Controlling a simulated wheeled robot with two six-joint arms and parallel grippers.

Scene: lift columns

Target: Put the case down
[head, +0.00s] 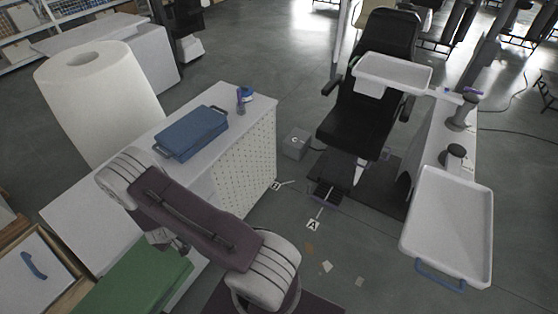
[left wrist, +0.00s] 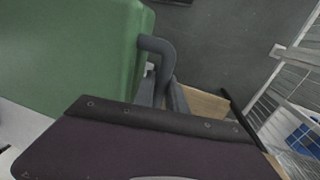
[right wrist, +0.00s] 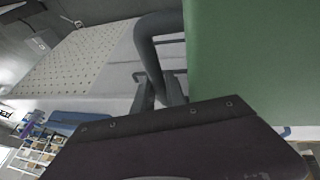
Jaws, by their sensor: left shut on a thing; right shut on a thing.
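The case is a green box (head: 140,275) at the lower left of the head view, its near part cut off by the picture edge. It also fills the upper left of the left wrist view (left wrist: 65,55) and the upper right of the right wrist view (right wrist: 250,60). My left gripper (left wrist: 168,92) is shut on a dark grey handle (left wrist: 157,45) at one end. My right gripper (right wrist: 160,98) is shut on the dark handle (right wrist: 147,45) at the other end. The case's underside is hidden, so I cannot tell whether it touches anything.
A white counter (head: 235,110) beyond the case carries a blue lidded box (head: 190,133), a paper roll (head: 100,100) and small blue items. A wooden-edged box with a blue handle (head: 32,266) lies left.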

